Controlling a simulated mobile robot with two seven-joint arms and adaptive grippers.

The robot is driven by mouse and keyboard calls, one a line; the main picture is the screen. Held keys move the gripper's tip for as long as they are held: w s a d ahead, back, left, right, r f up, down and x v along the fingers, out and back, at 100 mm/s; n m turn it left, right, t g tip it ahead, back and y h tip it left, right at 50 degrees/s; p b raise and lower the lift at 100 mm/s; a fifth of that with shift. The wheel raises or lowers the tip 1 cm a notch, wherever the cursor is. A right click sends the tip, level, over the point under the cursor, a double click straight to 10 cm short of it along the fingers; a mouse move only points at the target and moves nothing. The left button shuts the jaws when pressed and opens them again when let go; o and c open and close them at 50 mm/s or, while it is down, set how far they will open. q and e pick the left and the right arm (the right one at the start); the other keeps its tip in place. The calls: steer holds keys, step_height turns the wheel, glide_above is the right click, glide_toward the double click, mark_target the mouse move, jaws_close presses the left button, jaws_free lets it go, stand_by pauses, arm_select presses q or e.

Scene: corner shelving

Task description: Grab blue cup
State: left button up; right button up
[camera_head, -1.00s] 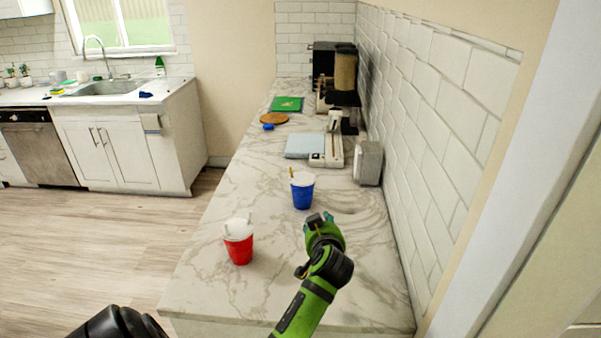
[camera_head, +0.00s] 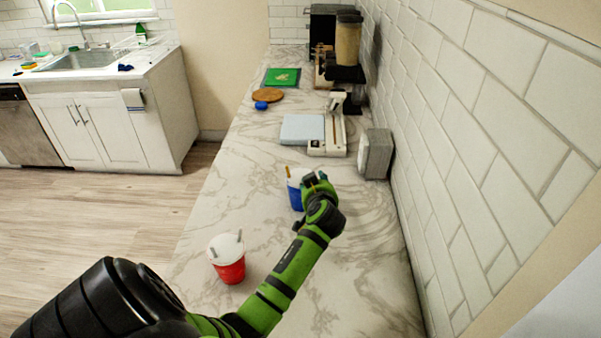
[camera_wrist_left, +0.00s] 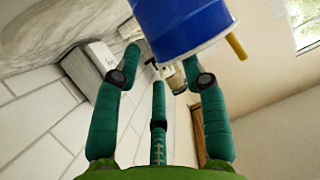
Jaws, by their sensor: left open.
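The blue cup (camera_head: 295,192), with a white top and a yellow stick in it, stands upright on the marble counter. My left gripper (camera_head: 314,180) is at its right side and hides part of it in the head view. In the left wrist view the blue cup (camera_wrist_left: 183,25) fills the top middle, just beyond the spread fingertips of my left gripper (camera_wrist_left: 160,66). The gripper is open and empty. I cannot tell whether a finger touches the cup. My right gripper is not in view.
A red cup (camera_head: 229,266) with a white top stands nearer on the counter (camera_head: 255,220), left of my forearm. Behind the blue cup are a pale blue pad (camera_head: 302,129), a white device (camera_head: 335,137) and a grey box (camera_head: 376,154). A tiled wall (camera_head: 450,150) borders the right.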

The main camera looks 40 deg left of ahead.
arm_select(q)
steer(key=x, duration=0.3)
steer(key=shift+w+p, duration=0.2)
steer(key=shift+p, duration=0.1)
steer(key=shift+f, duration=0.15)
steer(key=shift+c, duration=0.4)
jaws_close()
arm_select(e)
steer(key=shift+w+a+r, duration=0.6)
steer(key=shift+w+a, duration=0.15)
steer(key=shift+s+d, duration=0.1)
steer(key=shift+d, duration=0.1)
